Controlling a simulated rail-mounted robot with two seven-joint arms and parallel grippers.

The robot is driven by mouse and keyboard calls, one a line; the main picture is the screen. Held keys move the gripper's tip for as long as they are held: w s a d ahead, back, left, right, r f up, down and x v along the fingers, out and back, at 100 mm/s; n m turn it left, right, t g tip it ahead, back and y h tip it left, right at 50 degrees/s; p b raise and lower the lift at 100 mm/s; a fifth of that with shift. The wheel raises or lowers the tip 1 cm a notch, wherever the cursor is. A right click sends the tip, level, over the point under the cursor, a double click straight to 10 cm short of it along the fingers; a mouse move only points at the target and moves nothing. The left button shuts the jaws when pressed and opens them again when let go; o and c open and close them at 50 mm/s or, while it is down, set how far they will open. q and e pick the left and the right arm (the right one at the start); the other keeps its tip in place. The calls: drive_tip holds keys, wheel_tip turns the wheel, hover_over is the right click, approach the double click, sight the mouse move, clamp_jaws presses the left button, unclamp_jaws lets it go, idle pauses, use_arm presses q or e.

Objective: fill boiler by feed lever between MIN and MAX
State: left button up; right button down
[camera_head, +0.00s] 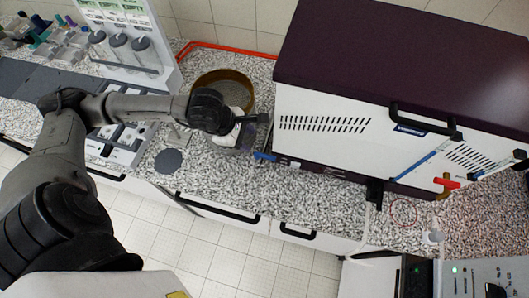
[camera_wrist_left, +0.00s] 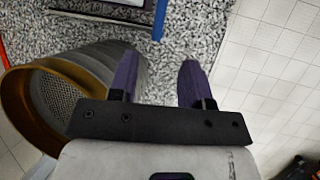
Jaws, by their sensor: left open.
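The boiler is likely the large white cabinet (camera_head: 345,125) with a dark purple top at the right of the head view. A blue lever (camera_head: 265,156) sticks out at its lower left corner; it also shows at the top of the left wrist view (camera_wrist_left: 160,18). A red handle (camera_head: 447,183) sits on a brass valve at the cabinet's right. Blue strips (camera_head: 425,160) run along the front; MIN and MAX marks cannot be read. My left gripper (camera_head: 254,133) is open and empty just behind the blue lever, apart from it; its purple fingers show in the wrist view (camera_wrist_left: 157,75).
A brass-rimmed sieve (camera_head: 224,76) stands close to my left gripper; it also shows in the wrist view (camera_wrist_left: 30,75). A dispenser rack (camera_head: 122,35) stands at the back left.

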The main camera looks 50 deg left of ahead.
use_arm(q)
drive_tip(key=p, duration=0.2)
approach(265, 156)
drive_tip(key=x, duration=0.6)
drive_tip(key=shift+w+d+f, duration=0.2)
drive_tip(key=shift+w+f, duration=0.1)
drive_tip(key=shift+x, duration=1.05)
drive_tip(key=shift+a, duration=0.1)
drive_tip(key=shift+c, duration=0.2)
clamp_jaws()
